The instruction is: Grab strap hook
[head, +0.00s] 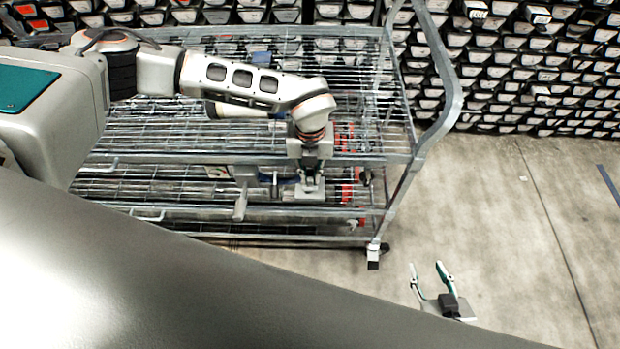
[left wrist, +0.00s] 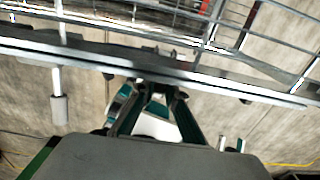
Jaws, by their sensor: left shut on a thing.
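My left gripper (head: 309,187) reaches down over the front of the metal wire cart (head: 405,150), beside its front rail. In the left wrist view its fingers (left wrist: 157,90) come together just below the cart's rail (left wrist: 120,62). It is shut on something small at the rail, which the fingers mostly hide. It appears to be the strap hook, but its shape cannot be made out. My right gripper (head: 428,275) is open and empty above the floor, right of the cart.
The cart has several wire shelves and a caster (head: 373,258) at its front right corner. Red parts (head: 347,190) show beside the left gripper. Racks of trays (head: 540,70) line the back. The concrete floor (head: 520,210) at right is clear.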

